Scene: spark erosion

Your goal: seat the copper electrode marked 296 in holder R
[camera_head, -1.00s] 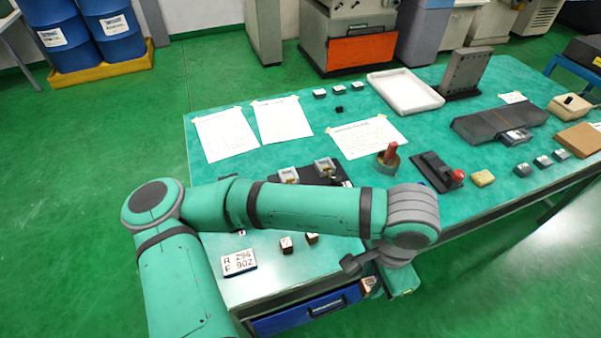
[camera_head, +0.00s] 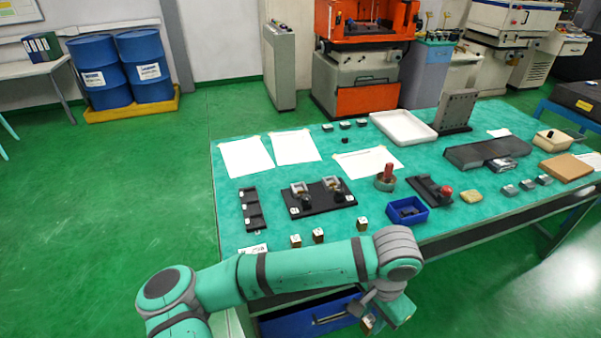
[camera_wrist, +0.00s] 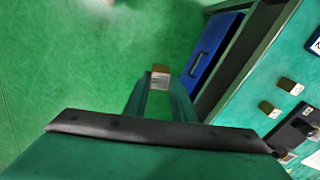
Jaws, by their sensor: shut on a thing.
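My gripper (camera_head: 375,312) is shut on a small copper block (camera_head: 368,323), held in front of the table's front edge near the drawer. In the wrist view the block (camera_wrist: 160,72) sits at the fingertips, with a brown top and a pale face. Its marking is too small to read. A black base (camera_head: 318,209) with two metal holders, left (camera_head: 301,190) and right (camera_head: 332,184), stands on the table; their letters are not legible. Other copper blocks stand near the front edge: one (camera_head: 295,241), another (camera_head: 318,235) and a third (camera_head: 362,224). The label card (camera_head: 252,250) is partly hidden by my arm.
A blue bin (camera_head: 407,210), a red-handled tool in a round pot (camera_head: 386,180) and a black fixture with a red knob (camera_head: 432,190) lie right of the holders. A black rack (camera_head: 251,210) is left.

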